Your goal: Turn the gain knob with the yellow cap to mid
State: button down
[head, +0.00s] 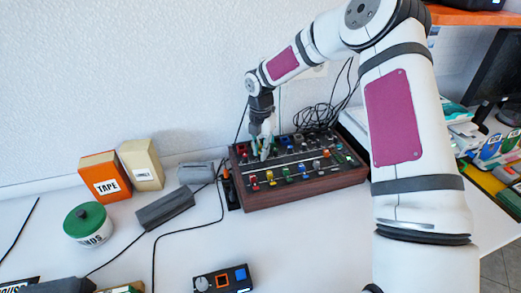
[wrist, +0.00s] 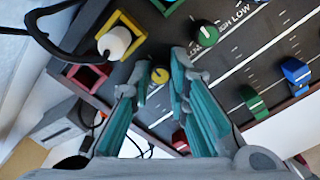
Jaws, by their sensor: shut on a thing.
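The mixer (head: 310,190) is a dark panel in a wooden case on the white table, with several coloured knobs and sliders. In the wrist view, the knob with the yellow cap (wrist: 160,75) sits between my fingertips. My gripper (wrist: 161,68) is shut on this knob from above. In the head view my gripper (head: 263,148) reaches down to the back left part of the mixer, and it hides the knob there. The cap's exact pointer angle is too small to tell.
Near the gripped knob are a green knob (wrist: 204,33), a white knob in a yellow frame (wrist: 114,42) and a red square frame (wrist: 87,77). Black cables lie behind the mixer. Boxes, a green-lidded tin (head: 88,222) and a grey block (head: 165,207) stand to the left.

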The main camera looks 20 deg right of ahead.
jog(key=shift+n, duration=0.5)
jog(key=c, duration=1.5)
grip_release()
jog(key=shift+r, duration=6.05)
